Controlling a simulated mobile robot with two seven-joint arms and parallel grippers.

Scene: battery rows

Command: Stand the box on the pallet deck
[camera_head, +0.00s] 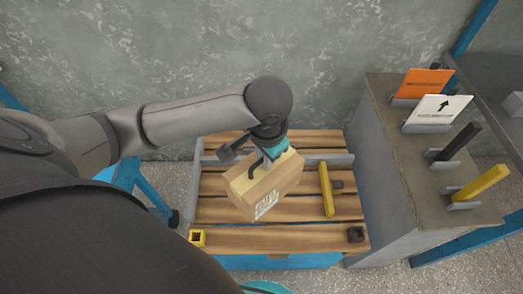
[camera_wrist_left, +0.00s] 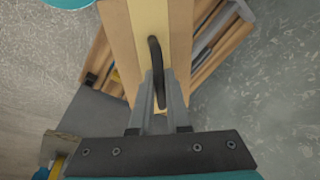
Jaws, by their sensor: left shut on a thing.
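The cardboard box (camera_head: 265,188), with pale tape and white print on its side, is over the wooden-slatted pallet deck (camera_head: 225,212). My left gripper (camera_head: 267,162) is above it, shut on the dark handle on its top. The left wrist view shows the box (camera_wrist_left: 118,30), its handle (camera_wrist_left: 155,60) and the gripper fingers (camera_wrist_left: 157,105) closed at that handle. The box looks turned relative to the slats. I cannot tell whether its bottom touches the deck. The slats directly under it are hidden. My right gripper is not in view.
A grey counter (camera_head: 400,160) with cards and upright bars stands at right. A wall is behind.

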